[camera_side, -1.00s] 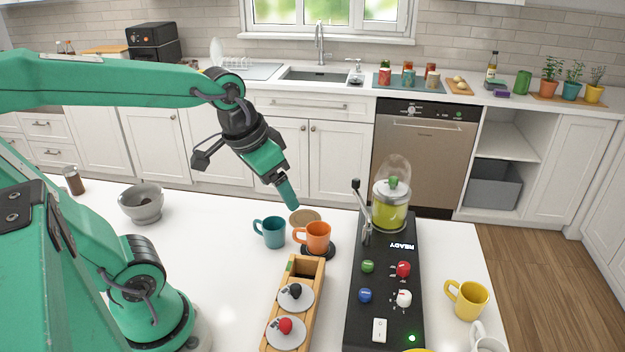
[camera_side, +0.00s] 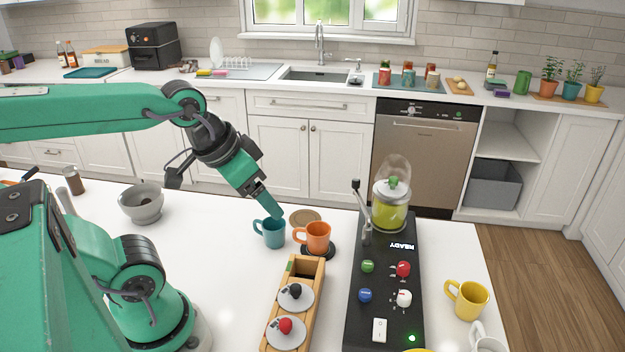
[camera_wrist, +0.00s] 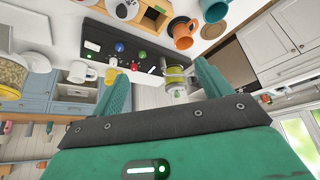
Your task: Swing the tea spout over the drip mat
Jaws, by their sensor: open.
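The tea machine (camera_side: 405,290) is a black panel with knobs and a glass jar (camera_side: 390,208) of yellow-green tea. The metal spout (camera_side: 365,228), topped by a dark-tipped lever, stands at the panel's left edge. The dark round drip mat (camera_side: 319,252) lies left of the panel. An orange mug (camera_side: 318,236) stands on it and hides part of it. My gripper (camera_side: 275,211) is open and empty, pointing down just above and behind the teal mug (camera_side: 271,233), left of the spout and apart from it. In the wrist view, the open jaws (camera_wrist: 162,88) have nothing between them.
A cork disc (camera_side: 303,217) lies behind the mugs. A wooden holder (camera_side: 305,270) with two round lids stands in front of the mat. A grey bowl (camera_side: 141,205) is at left, and a yellow mug (camera_side: 467,300) at right. The counter between bowl and holder is clear.

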